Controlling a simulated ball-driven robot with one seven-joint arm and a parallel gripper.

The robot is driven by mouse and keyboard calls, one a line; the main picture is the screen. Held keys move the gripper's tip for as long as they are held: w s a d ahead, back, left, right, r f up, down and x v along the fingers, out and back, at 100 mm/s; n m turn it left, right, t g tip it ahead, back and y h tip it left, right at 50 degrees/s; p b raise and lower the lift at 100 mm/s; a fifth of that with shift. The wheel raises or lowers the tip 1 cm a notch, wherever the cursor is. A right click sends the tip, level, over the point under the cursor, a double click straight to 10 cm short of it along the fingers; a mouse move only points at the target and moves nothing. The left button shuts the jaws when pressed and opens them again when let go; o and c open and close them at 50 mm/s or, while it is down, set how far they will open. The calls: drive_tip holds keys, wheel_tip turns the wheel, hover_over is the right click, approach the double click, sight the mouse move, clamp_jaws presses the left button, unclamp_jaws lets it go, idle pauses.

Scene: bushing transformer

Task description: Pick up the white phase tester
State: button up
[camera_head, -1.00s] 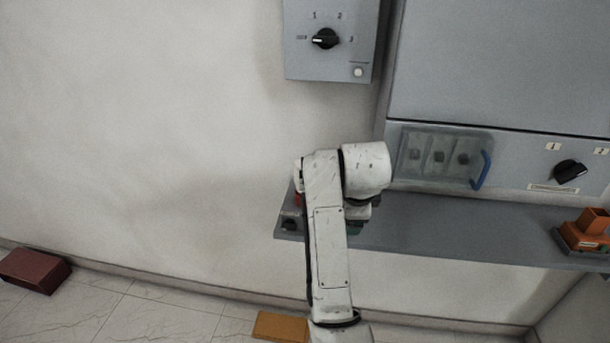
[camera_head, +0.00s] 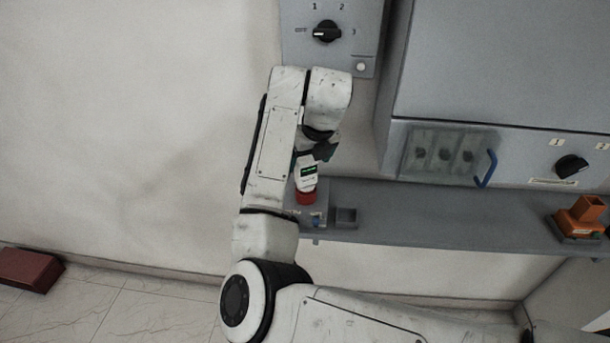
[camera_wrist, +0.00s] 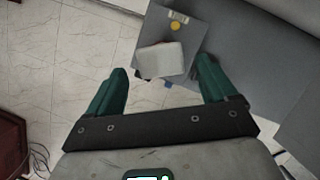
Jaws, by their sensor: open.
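The white phase tester (camera_head: 307,172), a small white device with a green-and-dark display and a red lower part, appears upright over the left end of the grey shelf in the head view. My gripper (camera_head: 316,154) is at its upper end, with dark jaws and green fingers, partly overlapping it. In the wrist view my gripper (camera_wrist: 162,66) is open, with one green finger on each side. A pale block (camera_wrist: 160,60), seemingly the tester's top, lies between the fingertips with space on both sides. I cannot tell how far below the fingertips it is.
The grey shelf (camera_head: 430,212) runs right, mostly bare, with a small grey open box (camera_head: 346,217) beside the tester and an orange holder (camera_head: 580,218) at the far right. A wall box with a black knob (camera_head: 326,32) hangs above. A dark red box (camera_head: 30,269) lies on the floor.

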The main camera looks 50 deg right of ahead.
sight(306, 179)
drive_tip(key=shift+w+p+x, duration=0.2)
drive_tip(key=shift+p+x, duration=0.6)
drive_tip(key=shift+x, duration=2.1)
drive_tip(key=shift+d+r, duration=0.15)
drive_tip(key=shift+d, duration=0.05)
drive_tip(key=shift+c, duration=0.3)
drive_tip(key=c, duration=1.2)
drive_tip(key=shift+r, duration=0.1)
drive_tip(key=shift+c, duration=0.2)
